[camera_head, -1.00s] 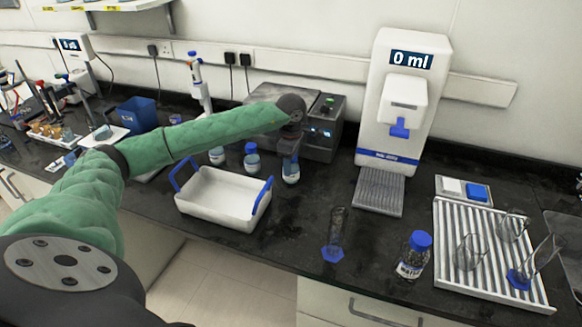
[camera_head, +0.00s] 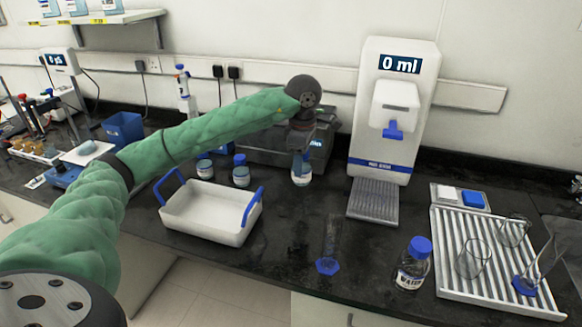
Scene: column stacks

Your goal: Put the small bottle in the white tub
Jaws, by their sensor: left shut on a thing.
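My left gripper (camera_head: 301,150) is shut on a small bottle (camera_head: 301,177) with a pale label and clear glass; its fingers hide the bottle's top. It holds the bottle upright in front of the dark grey machine, behind and to the right of the white tub. The white tub (camera_head: 190,223) stands on the black bench at the centre left, empty, with a blue handle at each end. Two similar small bottles with blue caps stand behind the tub, one at the left (camera_head: 205,169) and one nearer the middle (camera_head: 241,174). My right gripper is not in view.
A white dispenser (camera_head: 365,140) reading 0 ml stands right of the held bottle. A glass cylinder on a blue base (camera_head: 327,266) and a WATER bottle (camera_head: 412,265) stand near the front edge. A ribbed drying rack (camera_head: 455,285) with glassware is at the right.

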